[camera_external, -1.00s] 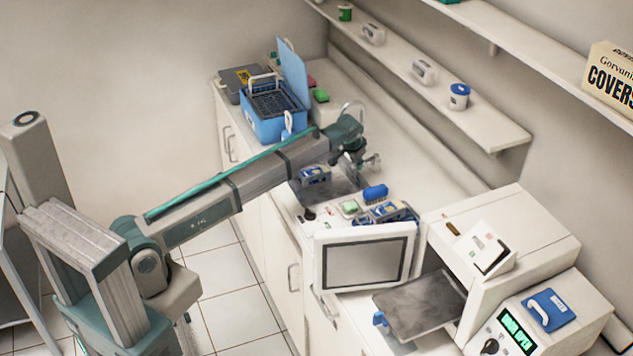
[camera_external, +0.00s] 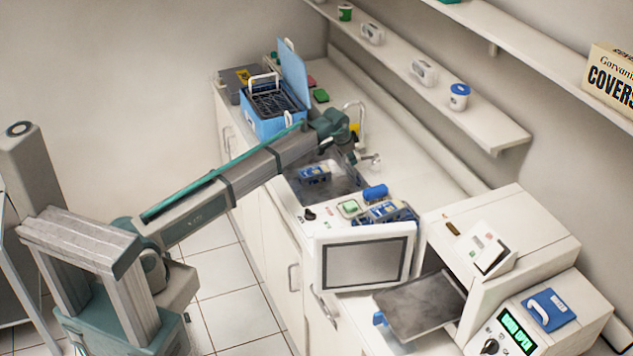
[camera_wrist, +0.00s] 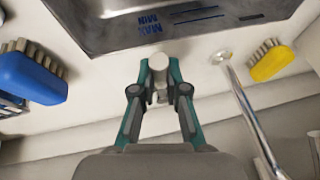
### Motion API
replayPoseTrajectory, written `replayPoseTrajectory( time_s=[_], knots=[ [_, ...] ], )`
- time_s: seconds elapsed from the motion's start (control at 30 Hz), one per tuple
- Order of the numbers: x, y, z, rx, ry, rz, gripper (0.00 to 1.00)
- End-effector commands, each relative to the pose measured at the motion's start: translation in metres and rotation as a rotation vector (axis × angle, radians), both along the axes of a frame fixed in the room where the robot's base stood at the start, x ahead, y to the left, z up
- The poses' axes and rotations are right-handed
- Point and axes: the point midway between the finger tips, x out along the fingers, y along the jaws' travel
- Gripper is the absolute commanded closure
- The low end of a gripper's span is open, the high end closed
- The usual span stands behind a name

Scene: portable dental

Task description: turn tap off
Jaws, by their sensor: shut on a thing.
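The tap has a curved metal spout (camera_wrist: 240,100), which rises behind my wrist in the external view (camera_external: 362,115). A pale, round-ended tap handle (camera_wrist: 158,63) stands at the centre of the wrist view, beside the sink edge and left of the spout. My gripper (camera_wrist: 158,88) has its two teal-and-grey fingers on either side of this handle and is shut on it. The fingers hide the handle's lower part. In the external view my gripper (camera_external: 352,154) is at the sink's back edge, mostly hidden by my wrist. No water stream is visible.
The metal sink (camera_wrist: 185,22) has MAX and MIN marks and holds a blue item (camera_external: 314,173). A blue brush (camera_wrist: 30,78) lies left of the handle, a yellow brush (camera_wrist: 272,62) right of the spout. A blue tub (camera_external: 264,126) stands farther along the counter.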

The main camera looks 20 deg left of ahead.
Motion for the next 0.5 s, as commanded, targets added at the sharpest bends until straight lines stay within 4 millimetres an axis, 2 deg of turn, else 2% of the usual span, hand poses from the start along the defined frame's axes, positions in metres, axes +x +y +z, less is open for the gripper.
replayPoseTrajectory(
  time_s=[0.07, 0.1, 0.23, 0.5],
  knots=[
    [0.0013, 0.0005, 0.0007, 0.001, -0.004, 0.000, 1.00],
    [0.0014, 0.0006, 0.0007, 0.001, -0.004, 0.000, 0.84],
    [0.0013, 0.0005, 0.0005, 0.000, -0.004, 0.001, 0.62],
    [0.0007, 0.0004, 0.0003, 0.000, -0.002, 0.001, 0.62]
  ],
)
